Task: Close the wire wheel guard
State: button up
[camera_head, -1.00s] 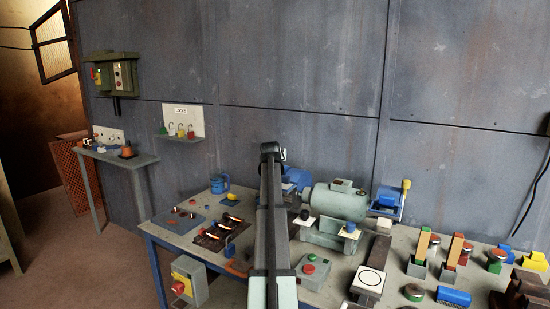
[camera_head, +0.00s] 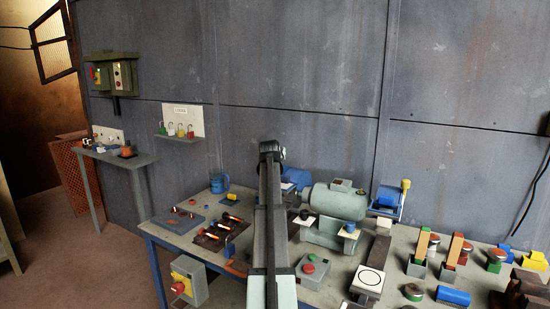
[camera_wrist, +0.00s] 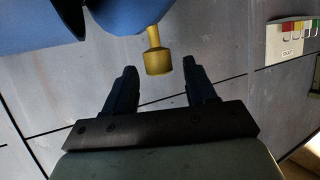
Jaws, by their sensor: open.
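A grinder with a grey-green motor body (camera_head: 338,201) stands on the bench, with a blue guard at each end. The left blue guard (camera_head: 298,177) is partly hidden behind my arm. The right blue guard (camera_head: 388,199) has a yellow knob (camera_head: 406,185). I cannot tell for certain which guard covers the wire wheel. In the wrist view, a blue guard (camera_wrist: 122,14) with a yellow knob (camera_wrist: 157,62) is at the top. My gripper (camera_wrist: 160,72) is open and empty; the knob appears between its fingertips, with no visible contact. In the head view my fingers are not clearly seen.
The bench right of the grinder is crowded with a round-marked block (camera_head: 370,280), a blue cylinder (camera_head: 453,296) and other parts. A control box with a red button (camera_head: 312,269) stands in front. A blue mug (camera_head: 219,183) stands left. The wall (camera_head: 300,70) is close behind.

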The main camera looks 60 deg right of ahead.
jog(key=v, duration=1.1)
jog(key=shift+a, duration=0.25)
jog(key=shift+s+r, duration=0.1)
jog(key=shift+r, duration=0.05)
